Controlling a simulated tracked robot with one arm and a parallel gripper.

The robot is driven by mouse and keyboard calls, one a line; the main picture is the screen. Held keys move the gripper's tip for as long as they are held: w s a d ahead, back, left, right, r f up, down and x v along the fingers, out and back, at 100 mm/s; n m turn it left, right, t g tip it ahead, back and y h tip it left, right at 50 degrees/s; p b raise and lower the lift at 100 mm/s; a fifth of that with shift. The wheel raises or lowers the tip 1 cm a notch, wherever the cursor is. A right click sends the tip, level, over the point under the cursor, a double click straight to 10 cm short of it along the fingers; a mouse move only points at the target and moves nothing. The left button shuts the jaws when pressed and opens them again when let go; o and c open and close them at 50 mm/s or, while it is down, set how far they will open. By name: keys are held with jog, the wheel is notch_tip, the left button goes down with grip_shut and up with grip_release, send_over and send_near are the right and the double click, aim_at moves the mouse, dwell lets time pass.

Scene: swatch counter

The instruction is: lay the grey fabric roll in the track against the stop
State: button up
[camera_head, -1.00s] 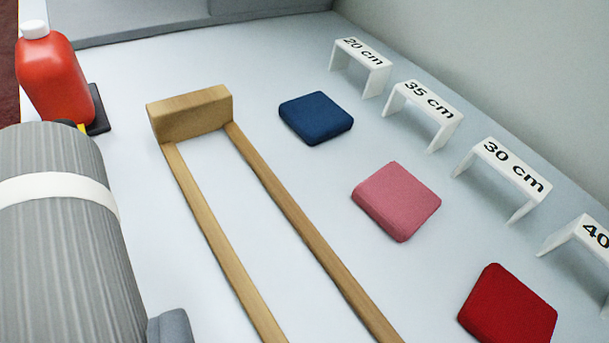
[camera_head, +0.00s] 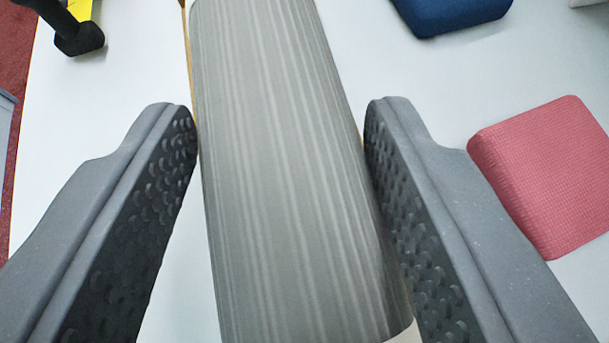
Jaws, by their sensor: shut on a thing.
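The grey fabric roll (camera_head: 290,180) runs down the middle of the view, with light streaks along its length. Its far end is cut off by the top edge. My gripper (camera_head: 282,108) is shut on it, one dark ridged finger on each side. The wooden track is almost wholly hidden behind the roll; only a thin strip of wood (camera_head: 186,40) shows at the roll's upper left edge. The stop is not in view. I cannot tell whether the roll touches the track or the counter.
A pink swatch (camera_head: 550,170) lies to the right, close to my right finger. A blue swatch (camera_head: 450,12) lies at the top right. A black object (camera_head: 75,28) with a yellow patch stands at the top left. The white counter (camera_head: 110,100) is bare at left, beside its edge.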

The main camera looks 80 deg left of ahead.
jog(key=shift+f, duration=0.25)
jog(key=o, duration=1.3)
jog(key=shift+r, duration=0.15)
jog(key=p+v, duration=0.3)
jog(key=v, duration=0.9)
jog(key=shift+s, duration=0.1)
